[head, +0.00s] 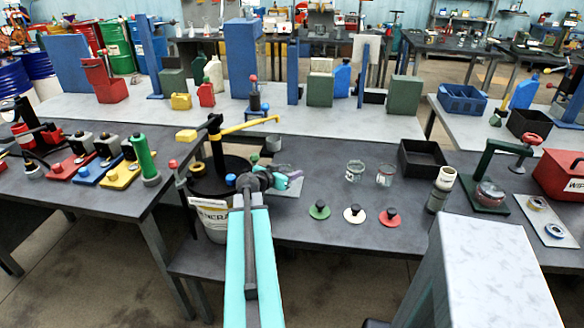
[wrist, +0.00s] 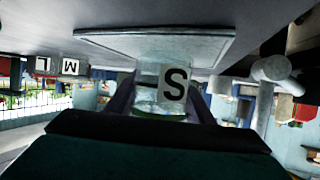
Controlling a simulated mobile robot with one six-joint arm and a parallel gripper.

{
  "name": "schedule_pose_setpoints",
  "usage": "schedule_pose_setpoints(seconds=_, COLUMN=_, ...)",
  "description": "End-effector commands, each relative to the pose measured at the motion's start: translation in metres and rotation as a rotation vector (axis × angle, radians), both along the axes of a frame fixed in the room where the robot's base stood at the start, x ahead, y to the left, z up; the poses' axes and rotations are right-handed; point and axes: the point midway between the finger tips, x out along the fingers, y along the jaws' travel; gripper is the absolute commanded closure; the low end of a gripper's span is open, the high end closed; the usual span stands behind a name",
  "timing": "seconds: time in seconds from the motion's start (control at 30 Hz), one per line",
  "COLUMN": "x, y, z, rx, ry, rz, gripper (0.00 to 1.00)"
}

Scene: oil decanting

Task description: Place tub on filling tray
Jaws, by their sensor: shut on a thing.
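The tub is a small clear container with a white "S" label (wrist: 174,88), seen upside down in the wrist view. My gripper (wrist: 160,110) is shut on it, one finger on each side. The filling tray, a flat grey plate (wrist: 108,42), lies at the tub's base in this view. The tub's base overlaps the plate; I cannot tell whether they touch. In the head view my gripper (head: 288,181) is over the tray area beside the black drum top, and it largely hides the tub.
Two clear tubs (head: 355,172) (head: 385,175) stand to the right, labelled M and L in the wrist view. Green, white and red lids (head: 354,214) lie in front of them. A yellow-handled pump (head: 240,127) stands close on the left. A black bin (head: 422,158) is farther right.

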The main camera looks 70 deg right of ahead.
Motion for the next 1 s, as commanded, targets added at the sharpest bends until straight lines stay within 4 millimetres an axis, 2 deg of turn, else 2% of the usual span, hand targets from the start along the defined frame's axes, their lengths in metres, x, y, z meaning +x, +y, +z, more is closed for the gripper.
schedule_pose_setpoints(seconds=0.17, x=-0.001, y=-0.001, z=-0.003, rx=0.0, ry=0.0, rz=-0.002, gripper=0.75)
schedule_pose_setpoints(seconds=0.2, x=-0.002, y=-0.001, z=-0.002, rx=0.0, ry=0.0, rz=-0.002, gripper=0.47)
schedule_pose_setpoints(seconds=0.3, x=-0.002, y=-0.001, z=-0.002, rx=0.0, ry=0.0, rz=-0.003, gripper=0.33)
schedule_pose_setpoints(seconds=0.83, x=-0.003, y=-0.001, z=0.002, rx=0.0, ry=0.001, rz=-0.004, gripper=0.33)
schedule_pose_setpoints(seconds=1.0, x=0.0, y=0.013, z=0.006, rx=-0.001, ry=-0.001, rz=-0.003, gripper=0.33)
